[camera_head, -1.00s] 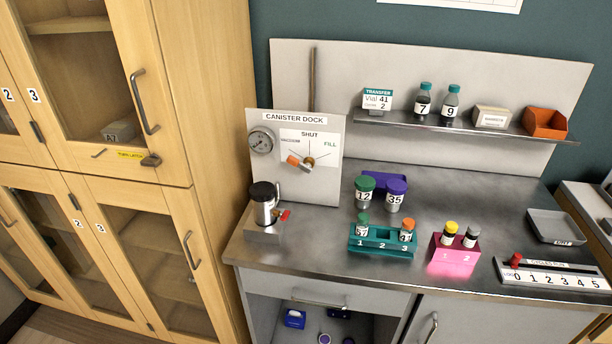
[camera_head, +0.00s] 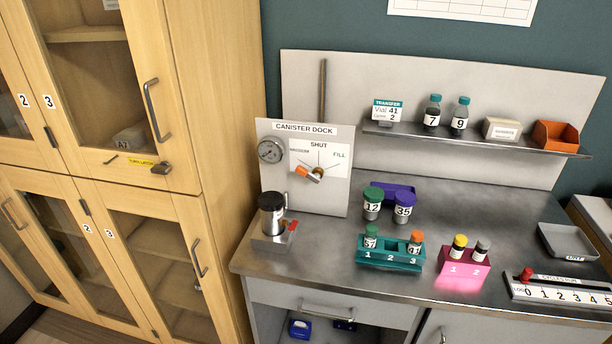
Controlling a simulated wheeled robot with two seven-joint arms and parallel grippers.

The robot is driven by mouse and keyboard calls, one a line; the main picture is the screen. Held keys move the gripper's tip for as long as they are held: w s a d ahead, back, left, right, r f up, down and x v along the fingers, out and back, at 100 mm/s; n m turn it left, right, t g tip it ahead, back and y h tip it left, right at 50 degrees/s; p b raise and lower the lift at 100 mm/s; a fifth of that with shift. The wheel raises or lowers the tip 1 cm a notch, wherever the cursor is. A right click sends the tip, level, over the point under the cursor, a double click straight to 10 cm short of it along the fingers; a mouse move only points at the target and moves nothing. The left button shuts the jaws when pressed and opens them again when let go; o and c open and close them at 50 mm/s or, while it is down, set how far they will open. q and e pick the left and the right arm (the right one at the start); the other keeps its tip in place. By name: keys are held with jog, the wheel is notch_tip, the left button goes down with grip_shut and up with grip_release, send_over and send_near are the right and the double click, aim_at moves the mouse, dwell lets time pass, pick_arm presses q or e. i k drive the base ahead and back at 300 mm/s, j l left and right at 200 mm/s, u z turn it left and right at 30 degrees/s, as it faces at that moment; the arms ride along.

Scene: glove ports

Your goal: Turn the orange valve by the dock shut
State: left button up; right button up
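The orange valve (camera_head: 303,171) is a small handle with an orange tip on the upright panel of the canister dock (camera_head: 303,129). Its tip points left and slightly up, toward the left-hand label, which looks like VACUUM. SHUT is printed at the top of the dial plate and FILL at the right. A round gauge (camera_head: 270,151) is left of the valve. A metal canister with a black lid (camera_head: 271,208) stands upright on the dock's base below. Neither of my grippers is in view.
On the steel counter (camera_head: 330,265) stand a teal rack (camera_head: 390,257), a pink rack (camera_head: 463,268), two large jars (camera_head: 403,207), a grey tray (camera_head: 567,241) and a numbered slider strip (camera_head: 562,291). A shelf (camera_head: 480,139) holds vials and boxes. Wooden cabinets (camera_head: 180,100) stand left.

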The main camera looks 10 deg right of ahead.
aim_at(302, 171)
jog(key=i+j, duration=0.2)
jog(key=j, duration=0.15)
jog(key=i+j, duration=0.15)
jog(key=j, duration=0.15)
jog(key=i+j+z, duration=0.15)
jog(key=j+z, duration=0.15)
jog(key=i+j+z, duration=0.15)
jog(key=j+z, duration=0.4)
jog(key=j, duration=0.25)
jog(key=i, duration=0.05)
